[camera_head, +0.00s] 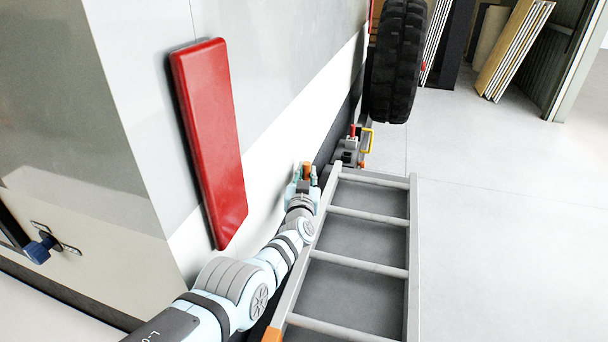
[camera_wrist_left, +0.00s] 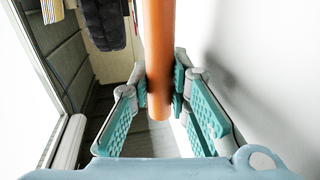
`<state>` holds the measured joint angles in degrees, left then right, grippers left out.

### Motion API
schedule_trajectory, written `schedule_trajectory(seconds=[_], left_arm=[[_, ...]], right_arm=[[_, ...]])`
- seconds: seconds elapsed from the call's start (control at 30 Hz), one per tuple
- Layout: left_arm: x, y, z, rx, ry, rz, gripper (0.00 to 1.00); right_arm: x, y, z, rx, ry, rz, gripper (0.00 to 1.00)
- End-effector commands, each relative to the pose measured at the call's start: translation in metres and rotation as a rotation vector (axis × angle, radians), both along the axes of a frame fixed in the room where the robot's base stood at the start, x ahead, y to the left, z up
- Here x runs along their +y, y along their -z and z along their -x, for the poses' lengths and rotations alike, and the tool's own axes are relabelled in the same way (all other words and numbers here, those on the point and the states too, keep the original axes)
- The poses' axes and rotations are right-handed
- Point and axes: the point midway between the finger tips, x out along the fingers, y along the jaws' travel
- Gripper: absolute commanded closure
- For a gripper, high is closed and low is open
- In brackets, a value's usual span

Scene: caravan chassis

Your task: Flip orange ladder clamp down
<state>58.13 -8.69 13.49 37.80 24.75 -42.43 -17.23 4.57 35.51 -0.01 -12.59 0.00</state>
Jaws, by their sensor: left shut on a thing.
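The orange ladder clamp (camera_head: 307,168) shows as a small orange piece near the far left corner of the grey ladder (camera_head: 412,250). My left gripper (camera_head: 304,178) is at it, beside the ladder's left rail. In the left wrist view the clamp is an upright orange bar (camera_wrist_left: 159,45), and the teal-padded fingers of my left gripper (camera_wrist_left: 160,92) are closed on its lower end. The clamp's mounting is hidden. My right gripper is in neither view.
A red light panel (camera_head: 212,140) is on the pale caravan wall left of my arm. A black tyre (camera_head: 398,62) and a small fitting with a yellow handle (camera_head: 367,140) stand beyond the ladder. Another orange piece (camera_head: 272,334) is at the ladder's near end. The floor to the right is clear.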

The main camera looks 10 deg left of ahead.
Motion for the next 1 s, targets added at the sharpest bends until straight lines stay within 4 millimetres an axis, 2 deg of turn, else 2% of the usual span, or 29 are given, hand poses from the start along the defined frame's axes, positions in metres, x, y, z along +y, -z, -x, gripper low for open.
schedule_trajectory(seconds=[0.03, 0.33, 0.7, 1.0], left_arm=[[-0.004, 0.007, 0.001, 0.008, 0.003, -0.014, 1.00], [-0.030, 0.015, 0.004, 0.000, 0.003, -0.179, 1.00], [-0.069, 0.033, 0.006, -0.015, 0.002, -0.446, 1.00], [-0.084, 0.040, 0.007, -0.020, 0.001, -0.557, 1.00]], right_arm=[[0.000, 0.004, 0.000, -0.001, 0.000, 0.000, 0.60], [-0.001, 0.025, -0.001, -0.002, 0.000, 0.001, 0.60], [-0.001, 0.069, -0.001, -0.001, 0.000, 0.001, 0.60], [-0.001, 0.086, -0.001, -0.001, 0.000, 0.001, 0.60]])
